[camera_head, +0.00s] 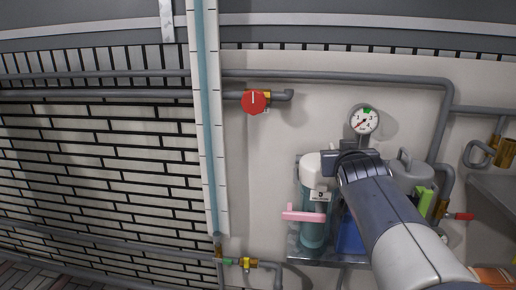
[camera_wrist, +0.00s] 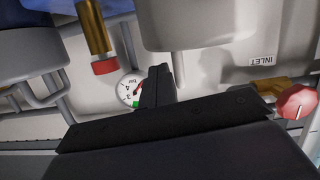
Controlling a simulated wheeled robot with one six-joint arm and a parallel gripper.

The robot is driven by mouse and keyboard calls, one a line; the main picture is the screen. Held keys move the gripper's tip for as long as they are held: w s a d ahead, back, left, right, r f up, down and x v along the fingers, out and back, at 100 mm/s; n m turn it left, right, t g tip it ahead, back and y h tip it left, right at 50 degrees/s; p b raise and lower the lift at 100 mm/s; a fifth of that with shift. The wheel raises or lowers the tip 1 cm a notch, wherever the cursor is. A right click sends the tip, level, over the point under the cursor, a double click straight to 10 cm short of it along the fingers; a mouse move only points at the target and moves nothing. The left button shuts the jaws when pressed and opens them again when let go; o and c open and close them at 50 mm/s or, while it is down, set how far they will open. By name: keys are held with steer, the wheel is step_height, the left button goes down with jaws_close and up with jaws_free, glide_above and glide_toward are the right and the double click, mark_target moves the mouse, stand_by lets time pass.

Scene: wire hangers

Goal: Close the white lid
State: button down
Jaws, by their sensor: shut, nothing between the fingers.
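A white rounded cap (camera_head: 311,166), the only white lid-like part I see, sits on top of a teal clear cylinder (camera_head: 312,232) against the wall. A large white rounded body (camera_wrist: 200,22), which seems to be the same cap, fills the upper middle of the wrist view. I cannot tell whether it is open or closed. My gripper (camera_head: 330,164) is beside the cap's right edge in the head view; I cannot tell whether they touch. In the wrist view my gripper (camera_wrist: 160,84) is shut with nothing in it, its dark fingers just below the white body.
A pressure gauge (camera_head: 364,120) is just above my gripper. A grey canister (camera_head: 408,172) and a green-handled valve (camera_head: 425,203) stand to the right. A pink lever (camera_head: 303,216) crosses the cylinder. A red knob (camera_head: 253,102) is on the pipe at upper left.

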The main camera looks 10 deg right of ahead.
steer(key=shift+d+f, duration=0.3)
steer(key=shift+f, duration=0.2)
steer(key=shift+s, duration=0.1)
stand_by(0.3)
